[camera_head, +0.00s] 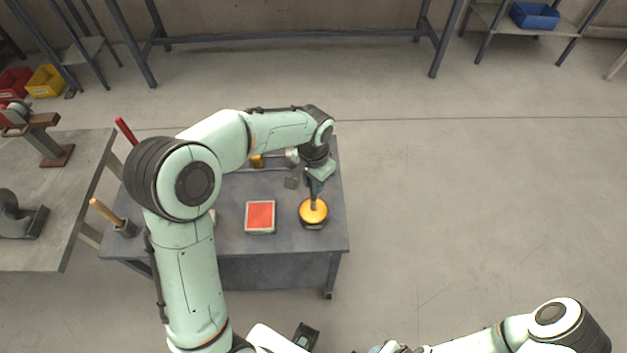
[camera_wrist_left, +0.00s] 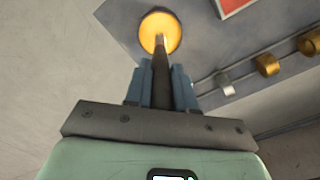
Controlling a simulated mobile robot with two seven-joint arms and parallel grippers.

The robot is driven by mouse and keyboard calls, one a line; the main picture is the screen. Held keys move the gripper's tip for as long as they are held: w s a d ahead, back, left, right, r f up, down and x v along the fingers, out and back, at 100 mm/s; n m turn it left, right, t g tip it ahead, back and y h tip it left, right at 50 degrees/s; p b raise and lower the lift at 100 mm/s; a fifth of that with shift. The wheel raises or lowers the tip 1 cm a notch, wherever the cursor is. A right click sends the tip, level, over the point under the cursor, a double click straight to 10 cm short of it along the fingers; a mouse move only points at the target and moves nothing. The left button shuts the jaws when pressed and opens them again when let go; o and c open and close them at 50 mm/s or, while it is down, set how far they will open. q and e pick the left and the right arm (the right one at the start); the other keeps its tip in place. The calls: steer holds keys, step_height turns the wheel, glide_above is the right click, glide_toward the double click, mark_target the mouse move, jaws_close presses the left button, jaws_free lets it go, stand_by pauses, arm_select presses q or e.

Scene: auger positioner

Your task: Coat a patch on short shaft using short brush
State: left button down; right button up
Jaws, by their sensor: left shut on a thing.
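My left gripper (camera_head: 315,187) is shut on a dark-handled brush, and its blue fingers (camera_wrist_left: 161,86) clasp the handle in the left wrist view. The brush (camera_wrist_left: 161,62) points down with its lighter tip at the yellow contents of a round dark pot (camera_head: 313,211); the yellow disc (camera_wrist_left: 160,30) also shows in the wrist view. I cannot tell how deep the tip is. Short cylinders on a rail, silver (camera_wrist_left: 226,86), golden (camera_wrist_left: 267,65) and bronze (camera_wrist_left: 309,42), stand beside the gripper; which is the short shaft is unclear.
A tray with a red pad (camera_head: 260,215) lies left of the pot on the grey table (camera_head: 285,243). A wooden handle (camera_head: 106,213) and a red handle (camera_head: 125,130) stand at the table's left side. A workbench (camera_head: 45,225) stands further left. The floor right of the table is clear.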

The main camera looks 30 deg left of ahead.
arm_select(q)
steer(key=shift+f, duration=0.6)
arm_select(e)
steer(key=shift+s+f, duration=0.2)
steer(key=shift+f, duration=0.15)
stand_by(0.7)
arm_select(q)
steer(key=shift+r, duration=0.1)
arm_select(e)
steer(key=shift+r, duration=0.1)
arm_select(q)
steer(key=shift+r+p, duration=1.7)
steer(key=shift+r, duration=1.8)
arm_select(e)
steer(key=w+r, duration=0.2)
steer(key=r, duration=0.1)
steer(key=w+r, duration=0.1)
steer(key=shift+w+r, duration=0.25)
steer(key=shift+r, duration=0.1)
